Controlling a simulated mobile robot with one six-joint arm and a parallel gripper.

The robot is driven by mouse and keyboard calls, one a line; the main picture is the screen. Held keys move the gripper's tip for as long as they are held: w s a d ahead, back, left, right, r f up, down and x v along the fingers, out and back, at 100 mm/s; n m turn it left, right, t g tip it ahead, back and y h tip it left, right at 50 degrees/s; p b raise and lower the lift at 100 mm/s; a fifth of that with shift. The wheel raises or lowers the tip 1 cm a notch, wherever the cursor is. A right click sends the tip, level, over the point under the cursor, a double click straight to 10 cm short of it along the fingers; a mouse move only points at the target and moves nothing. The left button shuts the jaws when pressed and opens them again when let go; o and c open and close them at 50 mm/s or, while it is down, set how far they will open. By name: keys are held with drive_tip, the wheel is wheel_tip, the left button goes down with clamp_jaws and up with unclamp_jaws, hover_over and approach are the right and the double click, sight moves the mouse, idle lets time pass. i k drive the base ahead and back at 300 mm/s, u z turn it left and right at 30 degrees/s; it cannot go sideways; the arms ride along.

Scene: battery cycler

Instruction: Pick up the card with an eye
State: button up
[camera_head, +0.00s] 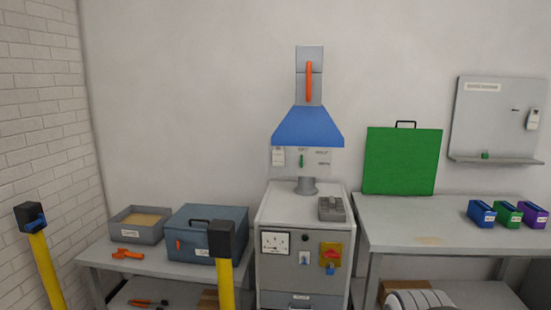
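No eye mark can be made out on any card from here. Another small pale tag (278,156) is on the wall panel below the left side of the blue hood (307,127). Both are too small to read. My gripper is not in view.
A grey cabinet (301,235) with a gauge and switches stands in the middle. The left table (110,258) holds a tray and a blue-grey box (207,235). The right table (395,233) holds a green panel (401,160) and small coloured bins. Yellow posts (47,270) stand in front.

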sight(278, 156)
drive_tip(key=u, duration=2.05)
drive_tip(key=i, duration=2.35)
drive_tip(key=z, duration=2.6)
drive_tip(key=i, duration=1)
drive_tip(key=u, duration=0.05)
